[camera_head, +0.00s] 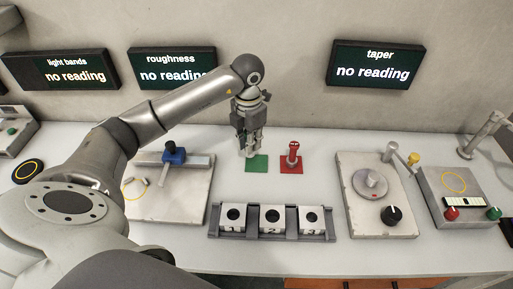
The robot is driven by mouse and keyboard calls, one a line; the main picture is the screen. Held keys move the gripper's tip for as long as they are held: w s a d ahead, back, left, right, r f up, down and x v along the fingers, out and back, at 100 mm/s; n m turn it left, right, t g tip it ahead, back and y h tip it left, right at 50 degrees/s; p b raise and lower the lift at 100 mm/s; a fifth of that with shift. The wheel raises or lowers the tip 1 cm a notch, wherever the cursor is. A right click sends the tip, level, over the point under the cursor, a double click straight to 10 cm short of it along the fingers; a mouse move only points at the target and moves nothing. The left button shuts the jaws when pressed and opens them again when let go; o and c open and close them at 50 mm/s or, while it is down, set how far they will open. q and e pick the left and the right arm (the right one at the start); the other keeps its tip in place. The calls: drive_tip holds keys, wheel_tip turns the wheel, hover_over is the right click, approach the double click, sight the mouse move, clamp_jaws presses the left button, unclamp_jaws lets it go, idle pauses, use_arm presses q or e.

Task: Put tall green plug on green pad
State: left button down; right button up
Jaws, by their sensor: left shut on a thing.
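My left gripper (247,148) points down just above the back left part of the green pad (257,164). It is shut on the tall green plug, which is mostly hidden between the fingers. I cannot tell whether the plug touches the pad. A red plug (296,150) stands upright on the red pad (290,165), just right of the green pad. My right gripper is not in view.
A rack (272,237) with numbered white blocks stands in front of the pads. A plate with a blue-topped device (174,153) is at left. A plate with a round disc (370,183) and a box with buttons (458,210) are at right.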

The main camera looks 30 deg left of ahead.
use_arm(q)
drive_tip(key=w+f, duration=0.2)
drive_tip(key=f, duration=0.1)
drive_tip(key=shift+w+d+f, duration=0.1)
drive_tip(key=shift+w+d, duration=0.25)
wheel_tip(320, 180, down, 2)
drive_tip(key=shift+f+p, duration=0.2)
drive_tip(key=shift+p, duration=0.7)
drive_tip(key=shift+f, duration=0.3)
drive_tip(key=shift+a, duration=0.1)
drive_tip(key=shift+f, duration=0.1)
drive_tip(key=c, duration=1.9)
unclamp_jaws()
drive_tip(key=shift+f+b, duration=0.1)
drive_tip(key=shift+b, duration=0.2)
drive_tip(key=o, duration=0.5)
